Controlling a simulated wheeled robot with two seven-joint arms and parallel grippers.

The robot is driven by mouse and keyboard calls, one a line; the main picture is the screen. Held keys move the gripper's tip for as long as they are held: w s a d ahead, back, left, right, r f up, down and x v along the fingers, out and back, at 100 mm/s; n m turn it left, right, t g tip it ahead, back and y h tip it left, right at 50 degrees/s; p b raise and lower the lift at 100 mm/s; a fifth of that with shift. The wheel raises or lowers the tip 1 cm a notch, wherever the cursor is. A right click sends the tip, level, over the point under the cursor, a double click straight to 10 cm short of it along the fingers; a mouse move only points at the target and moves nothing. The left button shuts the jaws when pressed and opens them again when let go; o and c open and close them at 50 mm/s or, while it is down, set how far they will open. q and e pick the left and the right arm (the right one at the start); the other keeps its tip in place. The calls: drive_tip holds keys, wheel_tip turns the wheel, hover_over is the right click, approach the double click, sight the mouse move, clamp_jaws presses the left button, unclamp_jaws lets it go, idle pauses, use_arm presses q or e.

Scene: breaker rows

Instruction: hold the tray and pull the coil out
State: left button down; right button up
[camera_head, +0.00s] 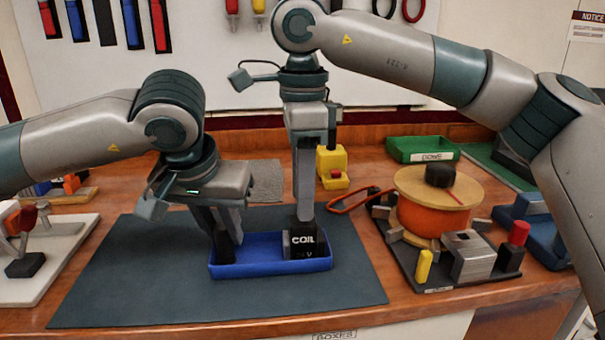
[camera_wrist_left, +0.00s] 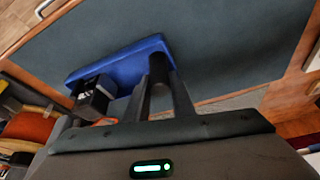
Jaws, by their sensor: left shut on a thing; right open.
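The blue tray (camera_head: 265,268) lies on the dark mat, and it also shows in the left wrist view (camera_wrist_left: 118,66). The black and grey coil block (camera_head: 303,241), labelled COIL, sits upright in the tray's right part; the left wrist view shows it at the tray's far end (camera_wrist_left: 93,97). My left gripper (camera_head: 227,245) is shut on the tray's left end. My right gripper (camera_head: 304,217) points straight down at the coil, its fingers open and at the coil's top. I cannot tell whether they touch it.
An orange cable spool (camera_head: 434,217) stands on a black board with small parts to the right. A yellow block with a red button (camera_head: 332,166) and a green bin (camera_head: 421,150) stand behind. A white board (camera_head: 40,262) lies at the left. The mat (camera_head: 130,280) is clear around the tray.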

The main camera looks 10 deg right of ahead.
sight(303, 233)
wheel_tip(303, 233, down, 8)
drive_tip(key=shift+f, duration=0.25)
drive_tip(key=shift+c, duration=0.3)
drive_tip(key=c, duration=0.9)
drive_tip(key=shift+r, duration=4.55)
use_arm(q)
drive_tip(key=c, duration=1.4)
unclamp_jaws()
drive_tip(key=shift+c, duration=0.2)
drive_tip(key=shift+r, duration=0.15)
